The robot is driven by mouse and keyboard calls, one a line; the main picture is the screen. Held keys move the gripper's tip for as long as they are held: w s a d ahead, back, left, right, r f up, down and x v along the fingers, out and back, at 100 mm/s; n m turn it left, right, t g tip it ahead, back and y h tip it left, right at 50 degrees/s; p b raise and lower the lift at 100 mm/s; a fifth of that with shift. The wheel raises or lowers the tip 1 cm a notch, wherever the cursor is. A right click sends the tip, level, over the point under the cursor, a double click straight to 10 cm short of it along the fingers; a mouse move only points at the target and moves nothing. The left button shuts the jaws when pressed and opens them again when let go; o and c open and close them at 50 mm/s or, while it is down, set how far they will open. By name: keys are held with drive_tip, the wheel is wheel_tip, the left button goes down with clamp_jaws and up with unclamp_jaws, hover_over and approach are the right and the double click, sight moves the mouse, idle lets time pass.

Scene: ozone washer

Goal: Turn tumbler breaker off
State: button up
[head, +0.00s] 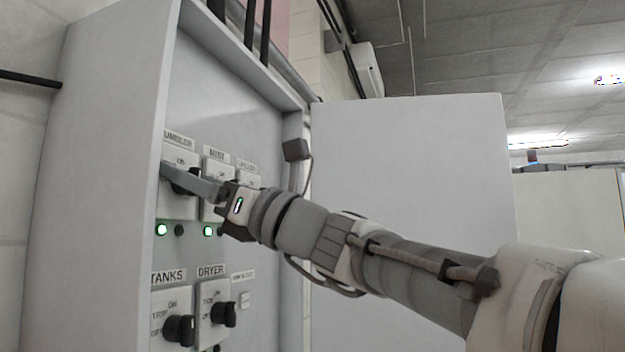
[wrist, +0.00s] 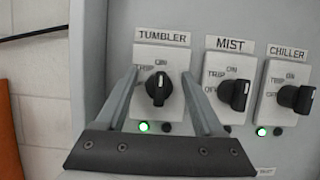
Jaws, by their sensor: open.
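The tumbler breaker is a white plate under a TUMBLER label (wrist: 162,37), at the upper left of the panel. Its black knob (wrist: 158,89) points up towards ON in the wrist view. A green lamp (wrist: 144,126) below it is lit, and the lamp beside that is dark. My gripper (wrist: 160,73) is open, with one finger on each side of the knob and a gap on both sides. In the head view my gripper (head: 180,174) reaches the tumbler plate (head: 177,207) and hides most of the knob.
The MIST knob (wrist: 233,95) and CHILLER knob (wrist: 296,98) sit close on the right. The TANKS knob (head: 179,329) and DRYER knob (head: 223,314) are below. The cabinet's side wall (head: 95,180) stands close on the left; its door (head: 410,160) is open at right.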

clamp_jaws()
drive_tip(key=shift+f+n, duration=0.1)
drive_tip(key=shift+n, duration=0.3)
drive_tip(key=n+g+b, duration=0.2)
drive_tip(key=n+g, duration=0.1)
drive_tip(key=n, duration=0.2)
drive_tip(key=n+g, duration=0.1)
drive_tip(key=n, duration=0.2)
drive_tip(key=n+g, duration=0.2)
drive_tip(key=n, duration=0.1)
drive_tip(key=n+g+h, duration=0.1)
drive_tip(key=n, duration=0.2)
drive_tip(key=n+g+h+p, duration=0.1)
drive_tip(key=n, duration=0.2)
drive_tip(key=shift+s+n, duration=0.1)
drive_tip(key=shift+n, duration=0.2)
drive_tip(key=shift+f+n+h+p, duration=0.1)
drive_tip(key=shift+n+h+p, duration=0.75)
drive_tip(key=shift+n, duration=1.15)
